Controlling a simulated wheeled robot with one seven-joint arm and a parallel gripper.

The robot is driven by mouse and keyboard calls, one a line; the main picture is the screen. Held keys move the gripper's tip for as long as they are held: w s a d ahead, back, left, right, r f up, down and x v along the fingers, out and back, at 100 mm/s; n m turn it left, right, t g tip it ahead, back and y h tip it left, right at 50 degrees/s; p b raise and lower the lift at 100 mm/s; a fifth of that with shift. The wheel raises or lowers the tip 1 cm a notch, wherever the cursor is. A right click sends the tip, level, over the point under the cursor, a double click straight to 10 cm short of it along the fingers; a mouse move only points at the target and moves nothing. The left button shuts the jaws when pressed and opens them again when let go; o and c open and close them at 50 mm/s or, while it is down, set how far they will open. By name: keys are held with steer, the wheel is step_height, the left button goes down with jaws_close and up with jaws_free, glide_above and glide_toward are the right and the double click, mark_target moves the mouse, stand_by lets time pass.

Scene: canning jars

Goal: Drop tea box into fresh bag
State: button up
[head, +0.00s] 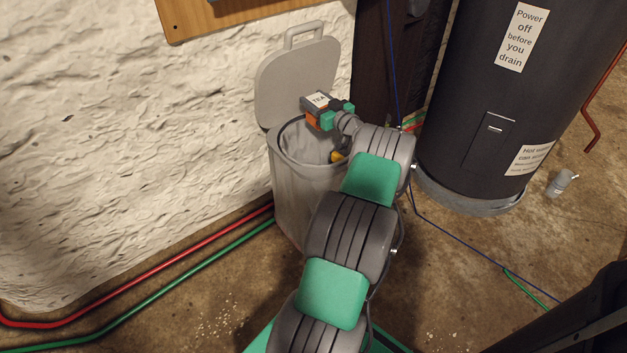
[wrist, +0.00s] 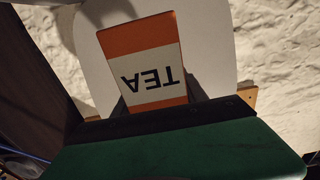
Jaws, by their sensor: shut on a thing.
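The tea box (head: 317,101), orange and white with a TEA label, is held in my gripper (head: 327,117) above the open bin. In the wrist view the tea box (wrist: 148,62) sits between the fingers of my gripper (wrist: 155,100), its label upside down. The grey bin (head: 296,195) stands against the wall with its lid (head: 296,80) tipped up behind it. A grey bag (head: 297,143) lines the bin's mouth. A small yellow thing (head: 337,157) shows inside near the right rim. My arm hides part of the bin's right side.
A dark post (head: 375,60) stands just right of the bin, and a large black tank (head: 490,110) beyond it. Red and green pipes (head: 180,253) run along the wall's foot. A small grey cup (head: 560,184) lies on the floor at right.

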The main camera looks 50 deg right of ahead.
mark_target(319, 102)
steer(key=shift+s+d+f, duration=0.25)
steer(key=shift+d+f, duration=0.45)
steer(key=shift+f, duration=0.2)
steer(key=shift+w+a+f+b, duration=0.15)
steer(key=shift+f+b, duration=1.2)
steer(key=shift+f, duration=1.4)
steer(key=o, duration=1.4)
steer(key=r, duration=0.1)
steer(key=r+p, duration=0.1)
steer(key=r, duration=0.1)
steer(key=r+p, duration=0.1)
steer(key=r, duration=0.1)
steer(key=shift+s+a, duration=0.35)
steer(key=shift+s, duration=0.05)
steer(key=r, duration=0.1)
steer(key=s+a+r+p, duration=0.2)
steer(key=shift+a+r, duration=0.15)
steer(key=shift+r, duration=0.2)
steer(key=s+a+r+p, duration=0.2)
steer(key=s+a+r, duration=0.2)
steer(key=s+a, duration=0.2)
steer(key=shift+s+a+r, duration=0.15)
steer(key=shift+s+a, duration=0.2)
steer(key=shift+a, duration=0.35)
